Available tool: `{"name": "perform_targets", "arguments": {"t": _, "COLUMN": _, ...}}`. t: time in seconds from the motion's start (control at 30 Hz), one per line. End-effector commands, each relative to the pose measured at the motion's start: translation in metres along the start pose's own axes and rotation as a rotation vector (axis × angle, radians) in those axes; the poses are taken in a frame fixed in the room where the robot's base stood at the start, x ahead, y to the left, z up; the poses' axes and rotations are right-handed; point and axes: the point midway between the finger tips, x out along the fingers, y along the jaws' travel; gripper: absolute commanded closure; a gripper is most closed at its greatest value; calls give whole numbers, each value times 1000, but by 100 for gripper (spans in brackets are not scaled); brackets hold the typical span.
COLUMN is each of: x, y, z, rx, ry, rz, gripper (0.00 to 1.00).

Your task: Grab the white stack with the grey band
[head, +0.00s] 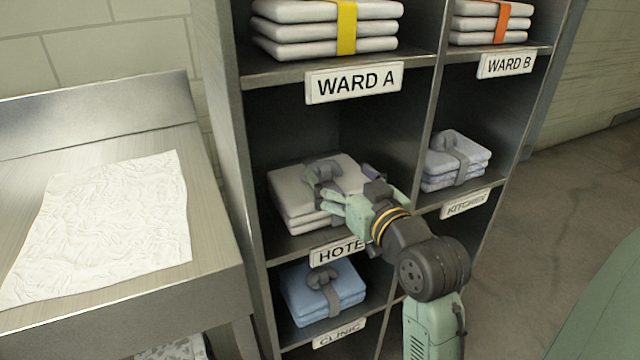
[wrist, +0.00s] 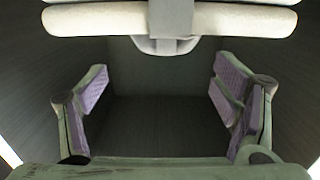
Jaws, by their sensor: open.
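The white stack with the grey band (head: 285,194) lies in the compartment above the HOTEL label (head: 338,250). The band (head: 323,172) has a loop on top. My gripper (head: 338,202) is at the front of this stack and my arm covers its right part. In the wrist view the stack (wrist: 95,20) spans the top edge, with the band (wrist: 170,18) near the middle. My gripper (wrist: 160,85) is open there, its purple-padded fingers wide apart with nothing between them. The stack lies beyond the fingertips; whether they touch it I cannot tell.
A blue stack (head: 300,290) lies below, above the CLINIC label. White stacks with yellow (head: 285,30) and orange (head: 470,24) bands sit higher. The divider (head: 425,115) stands close to my arm. A metal table (head: 215,270) holds a crumpled white sheet.

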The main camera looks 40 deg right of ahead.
Motion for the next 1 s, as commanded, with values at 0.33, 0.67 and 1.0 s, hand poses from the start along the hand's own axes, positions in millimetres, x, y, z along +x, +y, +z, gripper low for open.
{"name": "perform_targets", "arguments": {"t": 0.33, "x": 35, "y": -4, "z": -2, "rx": 0, "ry": -2, "rz": -1, "gripper": 18}}
{"name": "perform_targets", "arguments": {"t": 0.67, "x": 71, "y": -7, "z": 2, "rx": -1, "ry": 0, "rz": 0, "gripper": 18}}
{"name": "perform_targets", "arguments": {"t": 1.0, "x": 71, "y": -7, "z": 3, "rx": -1, "ry": 1, "rz": 1, "gripper": 28}}
